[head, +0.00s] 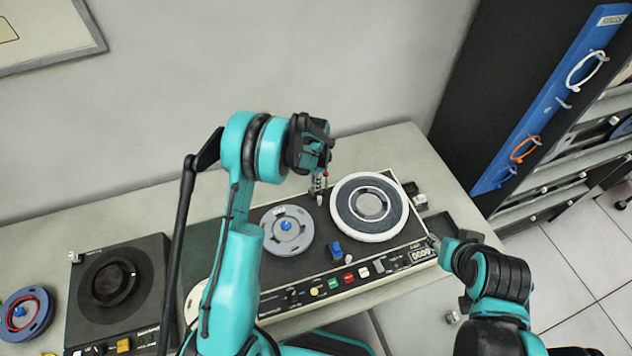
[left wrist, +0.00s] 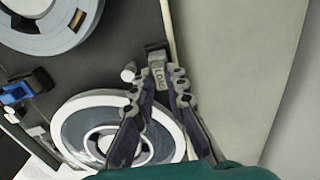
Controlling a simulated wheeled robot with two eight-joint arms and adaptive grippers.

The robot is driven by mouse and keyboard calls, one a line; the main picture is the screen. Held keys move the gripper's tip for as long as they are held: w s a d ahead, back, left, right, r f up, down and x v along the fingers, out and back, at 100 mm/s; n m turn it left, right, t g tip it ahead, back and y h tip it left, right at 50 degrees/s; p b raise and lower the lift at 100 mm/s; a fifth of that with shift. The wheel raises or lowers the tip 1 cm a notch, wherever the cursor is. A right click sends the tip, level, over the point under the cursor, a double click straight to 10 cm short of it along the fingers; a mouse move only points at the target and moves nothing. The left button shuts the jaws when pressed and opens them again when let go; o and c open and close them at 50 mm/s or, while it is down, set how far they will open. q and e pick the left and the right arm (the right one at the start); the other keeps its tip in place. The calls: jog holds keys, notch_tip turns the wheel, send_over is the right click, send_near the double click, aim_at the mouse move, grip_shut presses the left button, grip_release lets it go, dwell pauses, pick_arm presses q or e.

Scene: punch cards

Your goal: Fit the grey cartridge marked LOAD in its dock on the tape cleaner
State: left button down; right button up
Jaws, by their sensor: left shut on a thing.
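The grey cartridge marked LOAD (left wrist: 159,77) sits between the fingertips of my left gripper (left wrist: 157,88), which is shut on it. In the head view my left gripper (head: 319,183) reaches down at the back edge of the tape cleaner (head: 330,262), left of the white-rimmed reel. In the left wrist view a dark fitting (left wrist: 156,47) lies just past the cartridge at the deck's edge; it looks like the dock. I cannot tell whether the cartridge touches it. My right gripper (head: 438,244) is beside the cleaner's front right corner, its jaws unclear.
The white-rimmed reel (head: 369,207) and a grey reel (head: 286,231) lie on the deck, with a blue block (head: 335,249) between them. A second dark machine (head: 112,292) stands at left. Small blocks (head: 420,201) lie right of the cleaner. The wall is close behind the table.

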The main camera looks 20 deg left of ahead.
pick_arm(q)
jog(key=shift+b, duration=0.3)
dwell(0.5)
jog(key=shift+f, duration=0.1)
jog(key=shift+f+b, duration=0.3)
jog(key=shift+b, duration=0.2)
jog(key=shift+f+b, duration=0.3)
jog(key=c, duration=1.5)
grip_release()
jog(key=shift+c, duration=0.7)
